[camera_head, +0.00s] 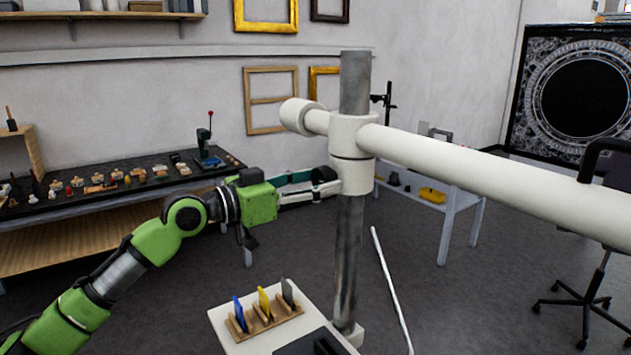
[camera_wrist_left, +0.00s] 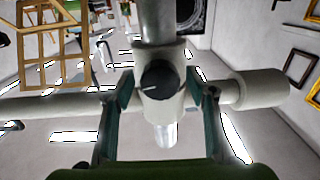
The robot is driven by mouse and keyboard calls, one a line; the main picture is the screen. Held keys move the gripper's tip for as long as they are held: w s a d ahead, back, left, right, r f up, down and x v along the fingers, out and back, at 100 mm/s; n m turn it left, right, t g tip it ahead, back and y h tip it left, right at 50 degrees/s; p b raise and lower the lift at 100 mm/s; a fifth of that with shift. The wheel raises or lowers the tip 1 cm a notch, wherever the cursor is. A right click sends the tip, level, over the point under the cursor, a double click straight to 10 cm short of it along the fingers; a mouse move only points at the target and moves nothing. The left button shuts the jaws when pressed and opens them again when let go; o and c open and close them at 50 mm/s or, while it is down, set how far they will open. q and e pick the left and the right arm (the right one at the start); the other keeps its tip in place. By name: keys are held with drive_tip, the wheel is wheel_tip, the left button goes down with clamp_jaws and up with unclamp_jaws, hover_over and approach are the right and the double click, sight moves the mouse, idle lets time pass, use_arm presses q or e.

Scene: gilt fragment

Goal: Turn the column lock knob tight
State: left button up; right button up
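The lock knob (camera_wrist_left: 158,80) is a dark round knob with a pale line across its face. It sits on the white collar (camera_head: 353,155) around the grey metal column (camera_head: 350,240). My left gripper (camera_head: 325,185) reaches the collar from the left in the head view. In the left wrist view the fingers of this gripper (camera_wrist_left: 158,88) are spread, one on each side of the knob, with visible gaps to it. In the head view the knob is hard to tell from the dark fingertip parts. My right gripper is in neither view.
A long white boom (camera_head: 480,172) runs right from the collar. Below stands a white surface (camera_head: 232,332) with a wooden rack (camera_head: 262,320) of coloured cards. A workbench (camera_head: 110,205) with small items is at left, a chair (camera_head: 585,295) at right.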

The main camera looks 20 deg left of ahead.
use_arm(q)
drive_tip(key=c, duration=0.9)
drive_tip(key=shift+o, duration=0.2)
